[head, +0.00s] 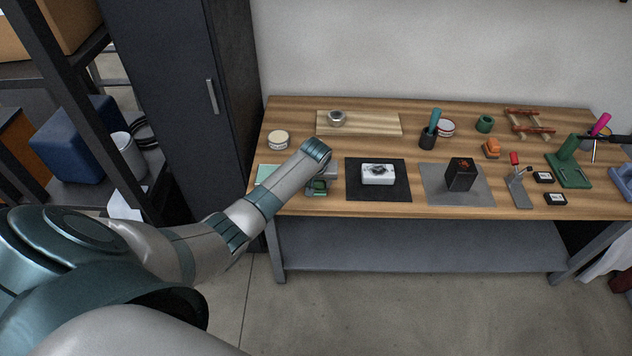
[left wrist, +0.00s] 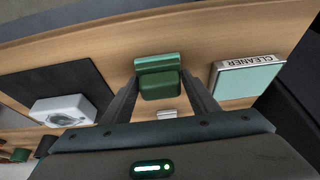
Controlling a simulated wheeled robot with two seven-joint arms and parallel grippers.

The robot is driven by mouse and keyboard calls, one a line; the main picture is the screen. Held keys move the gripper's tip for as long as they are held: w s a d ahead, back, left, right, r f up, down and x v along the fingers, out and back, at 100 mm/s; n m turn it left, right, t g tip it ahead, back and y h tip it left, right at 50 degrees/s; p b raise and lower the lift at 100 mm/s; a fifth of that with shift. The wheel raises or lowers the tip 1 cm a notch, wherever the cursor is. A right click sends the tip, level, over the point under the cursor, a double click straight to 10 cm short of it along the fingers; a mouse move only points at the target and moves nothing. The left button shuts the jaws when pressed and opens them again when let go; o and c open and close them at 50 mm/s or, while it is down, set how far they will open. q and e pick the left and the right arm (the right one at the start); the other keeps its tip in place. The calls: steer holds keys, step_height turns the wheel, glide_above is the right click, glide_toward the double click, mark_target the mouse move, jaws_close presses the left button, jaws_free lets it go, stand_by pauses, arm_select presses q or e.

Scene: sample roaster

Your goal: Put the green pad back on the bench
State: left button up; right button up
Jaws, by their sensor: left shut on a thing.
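The green pad (left wrist: 160,83) is a small green block with a paler green edge strip. It sits between the two fingers of my left gripper (left wrist: 160,88) in the left wrist view, and the gripper is shut on it. In the head view the pad (head: 317,187) shows just below my left gripper (head: 321,180), over the front left part of the wooden bench (head: 300,206). I cannot tell whether the pad touches the bench top. My right gripper is not in view.
A pale green box marked CLEANER (left wrist: 245,78) lies close beside the pad; it also shows in the head view (head: 267,173). On the other side is a black mat (head: 380,194) with a white device (head: 378,174). A round tin (head: 278,140) stands behind.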

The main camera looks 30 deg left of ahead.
arm_select(q)
steer(key=o, duration=0.9)
steer(key=shift+o, duration=0.2)
steer(key=shift+r, duration=0.2)
steer(key=v, duration=1.1)
steer(key=shift+r+b, duration=0.3)
steer(key=shift+b, duration=0.15)
steer(key=shift+d, duration=0.1)
